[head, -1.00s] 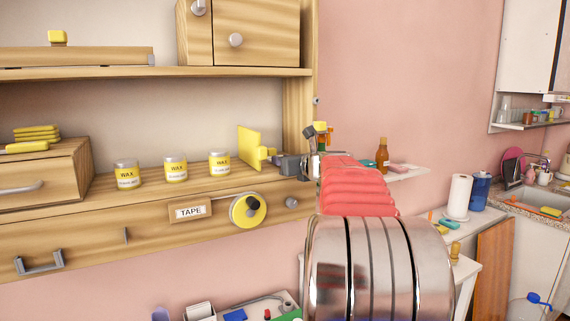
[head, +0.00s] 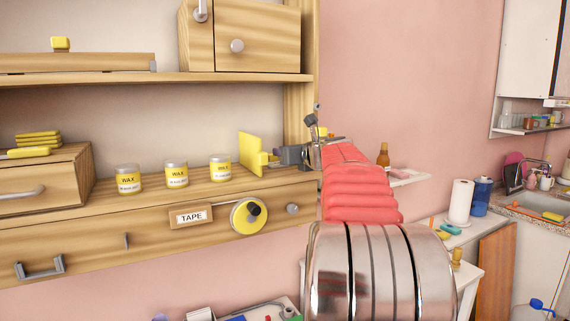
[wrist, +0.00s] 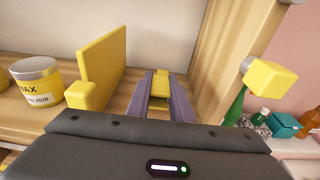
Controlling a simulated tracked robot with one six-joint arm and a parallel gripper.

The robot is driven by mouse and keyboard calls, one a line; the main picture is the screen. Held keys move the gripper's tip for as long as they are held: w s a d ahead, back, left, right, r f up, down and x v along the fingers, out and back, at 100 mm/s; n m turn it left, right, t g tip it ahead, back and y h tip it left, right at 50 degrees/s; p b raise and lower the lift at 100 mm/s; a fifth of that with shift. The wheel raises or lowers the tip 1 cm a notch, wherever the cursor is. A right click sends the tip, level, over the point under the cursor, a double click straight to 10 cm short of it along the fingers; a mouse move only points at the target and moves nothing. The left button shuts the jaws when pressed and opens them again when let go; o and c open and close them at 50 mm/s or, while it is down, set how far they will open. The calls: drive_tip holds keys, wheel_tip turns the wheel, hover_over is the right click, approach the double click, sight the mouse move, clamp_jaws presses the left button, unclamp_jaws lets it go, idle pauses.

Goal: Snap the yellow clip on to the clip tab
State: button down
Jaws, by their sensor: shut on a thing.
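My gripper (wrist: 163,95) has its two fingers close together over the shelf. They are shut on a small yellow piece, the yellow clip (wrist: 160,77), which shows between the fingertips. In the head view my gripper (head: 279,158) is just right of an upright yellow plate (head: 250,152). The plate (wrist: 104,66) stands left of the fingers in the wrist view, with a yellow block (wrist: 81,96) at its near edge. Another yellow block (wrist: 272,80) sits on a pale stub by the wooden upright. I cannot tell which part is the clip tab.
Several wax jars (head: 176,174) stand on the shelf left of the plate. A tape roll (head: 248,215) hangs on the front below. The wooden upright (wrist: 217,65) is close on the right. Bottles (wrist: 262,116) stand beyond it.

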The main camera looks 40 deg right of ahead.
wheel_tip(320, 180, up, 6)
drive_tip(key=shift+f, duration=0.1)
idle(0.8)
hover_over(285, 171)
drive_tip(key=shift+f, duration=2.95)
drive_tip(key=shift+f, duration=0.1)
drive_tip(key=shift+f, duration=1.8)
drive_tip(key=shift+f, duration=0.2)
drive_tip(key=c, duration=1.6)
unclamp_jaws()
drive_tip(key=shift+a, duration=0.1)
drive_tip(key=v, duration=1.3)
drive_tip(key=shift+s+r, duration=0.2)
drive_tip(key=shift+s, duration=0.25)
